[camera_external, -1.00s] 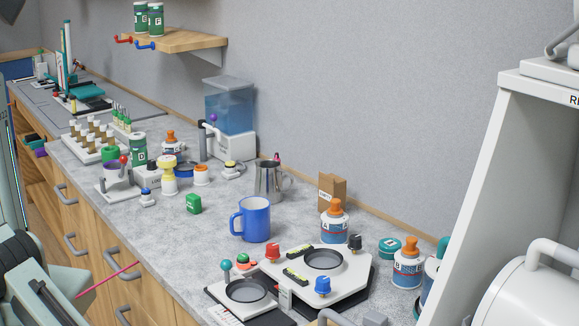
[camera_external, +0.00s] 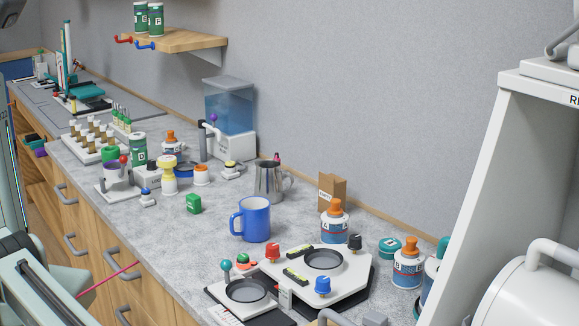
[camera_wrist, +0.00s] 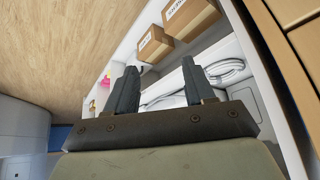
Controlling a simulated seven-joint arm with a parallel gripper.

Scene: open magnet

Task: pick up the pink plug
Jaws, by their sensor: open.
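My gripper (camera_wrist: 160,68) shows in the wrist view with its two dark fingers apart and nothing between them. It is not identifiable in the external view, where only part of my arm shows at the lower left. A small pink thing (camera_wrist: 106,80) is left of the fingers in the wrist view, by a white cabinet wall; I cannot tell if it is the plug. In the external view a small pink-red tip (camera_external: 277,157) shows at the metal pitcher (camera_external: 269,181). A thin pink line (camera_external: 108,279) crosses the drawer fronts. Neither is clearly a plug.
The grey counter (camera_external: 215,225) holds a blue mug (camera_external: 255,221), a white device (camera_external: 335,290) with knobs, bottles and a vial rack. A white cabinet (camera_external: 505,150) stands at right. The wrist view shows cardboard boxes (camera_wrist: 154,45), a coiled white cable (camera_wrist: 225,70) and wooden floor (camera_wrist: 60,50).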

